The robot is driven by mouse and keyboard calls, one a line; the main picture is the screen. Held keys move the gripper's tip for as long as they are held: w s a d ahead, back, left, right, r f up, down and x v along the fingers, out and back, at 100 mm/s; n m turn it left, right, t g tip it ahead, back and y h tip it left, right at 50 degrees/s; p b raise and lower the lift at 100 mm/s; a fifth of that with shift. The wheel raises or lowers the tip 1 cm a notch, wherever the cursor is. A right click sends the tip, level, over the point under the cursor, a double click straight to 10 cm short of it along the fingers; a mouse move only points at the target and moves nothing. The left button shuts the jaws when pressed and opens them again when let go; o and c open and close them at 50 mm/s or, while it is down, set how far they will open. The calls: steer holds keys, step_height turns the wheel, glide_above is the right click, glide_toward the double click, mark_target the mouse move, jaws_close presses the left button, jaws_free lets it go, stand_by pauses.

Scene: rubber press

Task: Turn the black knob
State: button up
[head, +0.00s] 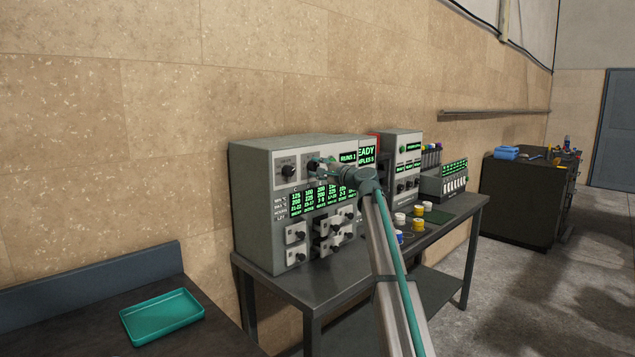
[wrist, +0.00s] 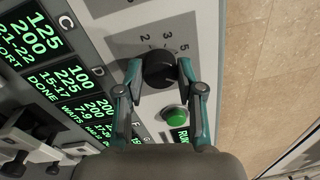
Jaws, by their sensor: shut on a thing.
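The black knob (wrist: 159,70) sits on a light panel with a numbered scale around it, in the wrist view. My gripper (wrist: 158,72) has its two teal fingers on either side of the knob and is shut on it. In the head view my gripper (head: 322,165) is at the upper front of the grey control box (head: 252,200); the knob it holds is largely hidden there by the fingers. Another black knob (head: 289,170) shows to the left on the same box.
A green button (wrist: 174,116) is close below the held knob, near one finger. Green displays (wrist: 40,45) and several lower knobs and levers (head: 297,233) cover the panel. Bottles and jars (head: 419,210) stand on the bench to the right. A teal tray (head: 162,316) lies on the left table.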

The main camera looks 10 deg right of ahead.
steer(key=shift+f+n+b, duration=0.15)
steer(key=shift+n+b, duration=1.35)
steer(key=shift+b, duration=0.15)
steer(key=o, duration=1.2)
steer(key=shift+c, duration=0.2)
steer(key=v, duration=1.2)
steer(key=shift+d, duration=0.1)
